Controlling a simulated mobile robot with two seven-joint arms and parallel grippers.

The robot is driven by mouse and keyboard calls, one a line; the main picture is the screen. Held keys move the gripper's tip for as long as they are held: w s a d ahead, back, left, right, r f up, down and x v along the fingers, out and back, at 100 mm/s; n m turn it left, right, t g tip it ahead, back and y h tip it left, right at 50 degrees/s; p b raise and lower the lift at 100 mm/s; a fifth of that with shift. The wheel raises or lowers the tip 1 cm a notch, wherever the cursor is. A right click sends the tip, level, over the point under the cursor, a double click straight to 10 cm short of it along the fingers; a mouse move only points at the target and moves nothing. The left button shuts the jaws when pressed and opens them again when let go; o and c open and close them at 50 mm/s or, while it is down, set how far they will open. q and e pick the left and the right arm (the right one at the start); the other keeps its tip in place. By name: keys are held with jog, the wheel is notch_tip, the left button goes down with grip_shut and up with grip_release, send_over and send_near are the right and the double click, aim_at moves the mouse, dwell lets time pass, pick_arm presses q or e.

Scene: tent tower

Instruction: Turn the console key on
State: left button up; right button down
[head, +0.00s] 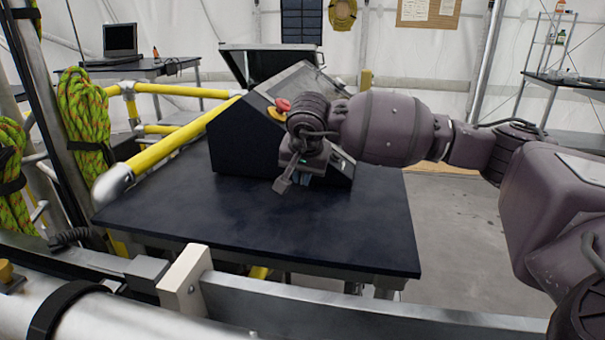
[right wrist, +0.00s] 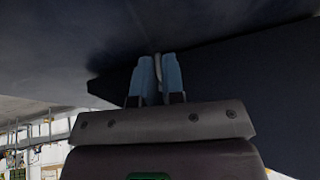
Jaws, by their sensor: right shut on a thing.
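The console (head: 240,140) is a dark, slanted box with a red emergency button (head: 283,104) on a yellow base. It stands on a dark table. My right gripper (head: 302,178) is at the console's front face, in front of its lower panel. In the right wrist view its two blue fingers (right wrist: 157,78) are close together, with a thin grey metal piece (right wrist: 157,66) between them, which appears to be the key. The dark console surface lies just beyond the fingertips. The key's turn position cannot be made out. My left gripper is not in view.
The dark tabletop (head: 250,225) is clear in front of the console. Yellow rails (head: 180,135) run along its left side, and a metal rail (head: 350,312) crosses the near side. Green ropes (head: 88,125) hang at left. A laptop (head: 120,40) stands on a back table.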

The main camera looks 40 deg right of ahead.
jog(key=t+y, duration=0.2)
jog(key=m+t, duration=0.1)
jog(key=shift+s+d+f+t+y, duration=0.2)
jog(key=shift+s+t+y, duration=0.1)
jog(key=shift+y, duration=0.1)
dwell(0.3)
jog(key=c, duration=1.3)
grip_release()
jog(key=p+v, duration=0.3)
jog(key=v, duration=0.7)
jog(key=shift+s+d+r, duration=0.15)
jog(key=shift+s+r, duration=0.05)
jog(key=shift+s, duration=0.15)
